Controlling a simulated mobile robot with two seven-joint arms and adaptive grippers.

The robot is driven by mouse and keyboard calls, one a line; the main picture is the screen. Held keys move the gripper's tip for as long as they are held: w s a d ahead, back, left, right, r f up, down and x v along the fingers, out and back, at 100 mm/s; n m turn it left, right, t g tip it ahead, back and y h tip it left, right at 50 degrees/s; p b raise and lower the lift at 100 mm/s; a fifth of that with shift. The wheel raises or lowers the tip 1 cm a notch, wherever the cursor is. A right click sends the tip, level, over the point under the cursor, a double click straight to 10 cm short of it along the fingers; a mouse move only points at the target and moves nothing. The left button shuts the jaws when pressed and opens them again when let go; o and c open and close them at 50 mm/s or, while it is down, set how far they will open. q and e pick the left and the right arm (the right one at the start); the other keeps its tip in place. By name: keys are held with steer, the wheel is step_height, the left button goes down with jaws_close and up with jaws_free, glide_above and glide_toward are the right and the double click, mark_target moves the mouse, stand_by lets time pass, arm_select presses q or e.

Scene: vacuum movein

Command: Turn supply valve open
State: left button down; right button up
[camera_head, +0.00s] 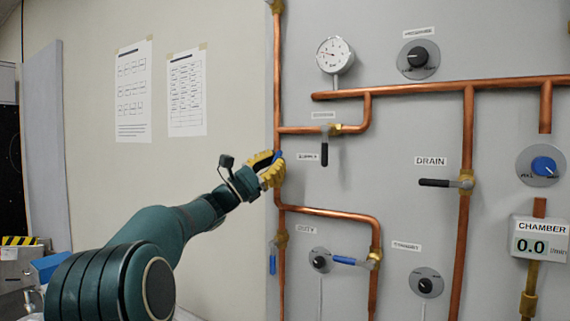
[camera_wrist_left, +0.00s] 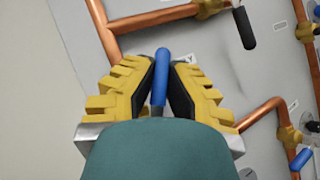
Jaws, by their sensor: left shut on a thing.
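The supply valve's blue handle (camera_head: 278,156) shows as a small blue tip at the left vertical copper pipe, beside a label reading SUPPLY (camera_head: 308,157). My left gripper (camera_head: 268,169), with yellow fingers, is closed around this handle. In the left wrist view the blue handle (camera_wrist_left: 161,70) stands between the two black finger pads of the gripper (camera_wrist_left: 161,85). The fingers and wrist hide the valve body and most of the handle, so I cannot tell its exact angle. My right gripper is not in view.
A black-handled valve (camera_head: 324,150) hangs right of the label. Below are two blue-handled valves (camera_head: 272,264) (camera_head: 347,261) and a curved copper pipe (camera_head: 340,215). The drain valve (camera_head: 440,183) and a gauge (camera_head: 335,55) are farther right. The wall left of the panel is clear except for two posted sheets (camera_head: 133,92).

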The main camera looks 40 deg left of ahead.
arm_select(q)
steer(key=n, duration=0.1)
steer(key=n+t+y, duration=0.1)
steer(key=shift+a+r+n, duration=0.15)
steer(key=shift+a+n, duration=0.1)
steer(key=shift+n, duration=0.05)
steer(key=shift+s+a+r+n+t+y+b, duration=0.1)
steer(key=shift+a+n+t+y+b, duration=0.3)
steer(key=shift+n+y, duration=1.1)
steer(key=shift+s+a+r+n+t+y+b, duration=0.15)
steer(key=shift+n+t+y+b, duration=0.3)
steer(key=shift+n+y, duration=1)
steer(key=shift+s+a+r+n+t+y+b, duration=0.1)
steer(key=shift+a+n+t+y+b, duration=0.35)
steer(key=shift+n+y, duration=1)
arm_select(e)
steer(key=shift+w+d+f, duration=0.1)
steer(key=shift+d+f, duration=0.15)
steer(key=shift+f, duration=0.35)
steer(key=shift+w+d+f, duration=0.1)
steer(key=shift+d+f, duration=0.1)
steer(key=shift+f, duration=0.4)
arm_select(q)
steer(key=shift+n, duration=0.3)
steer(key=c, duration=1)
jaws_free()
steer(key=shift+w, duration=0.1)
steer(key=shift+f, duration=0.1)
steer(key=v, duration=1.2)
